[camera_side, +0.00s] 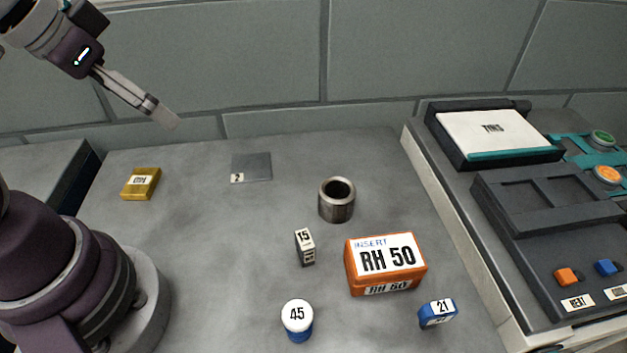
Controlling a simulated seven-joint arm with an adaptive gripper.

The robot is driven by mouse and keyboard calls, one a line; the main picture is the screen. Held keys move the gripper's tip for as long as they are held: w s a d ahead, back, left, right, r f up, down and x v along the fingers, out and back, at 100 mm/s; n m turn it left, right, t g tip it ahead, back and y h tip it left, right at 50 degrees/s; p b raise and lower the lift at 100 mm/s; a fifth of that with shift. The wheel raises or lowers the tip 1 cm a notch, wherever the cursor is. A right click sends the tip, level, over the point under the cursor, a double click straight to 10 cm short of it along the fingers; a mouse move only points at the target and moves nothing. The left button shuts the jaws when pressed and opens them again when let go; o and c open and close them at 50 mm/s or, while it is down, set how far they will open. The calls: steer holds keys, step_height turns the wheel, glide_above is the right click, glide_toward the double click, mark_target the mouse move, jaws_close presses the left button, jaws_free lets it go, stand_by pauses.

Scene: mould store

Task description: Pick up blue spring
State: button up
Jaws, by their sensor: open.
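A short round blue piece (299,332) stands upright at the front middle of the table, with a white top marked 45. It may be the blue spring, but I cannot make out coils. A small blue block (437,317) with a white label marked 21 lies to its right, near the orange box. My gripper (166,117) is at the upper left, high above the back of the table. It is open and empty, far from both blue things. Its fingers show nearly edge-on.
An orange box (386,287) marked RH 50, a small block (305,255) marked 15 and a metal sleeve (337,207) stand mid-table. A yellow block (141,188) and a grey plate (258,167) lie behind. A side bench holds a tray (535,208). The left-centre table is clear.

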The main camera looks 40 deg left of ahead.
steer(key=m+g, duration=0.6)
steer(key=m, duration=1.3)
glide_above(299, 314)
steer(key=f, duration=0.7)
steer(key=a+f, duration=0.1)
steer(key=f, duration=0.2)
steer(key=shift+w+f, duration=0.3)
steer(key=shift+w, duration=0.1)
steer(key=f, duration=0.6)
steer(key=s+d+f, duration=0.1)
steer(key=f, duration=0.3)
jaws_close()
steer(key=shift+w, duration=0.1)
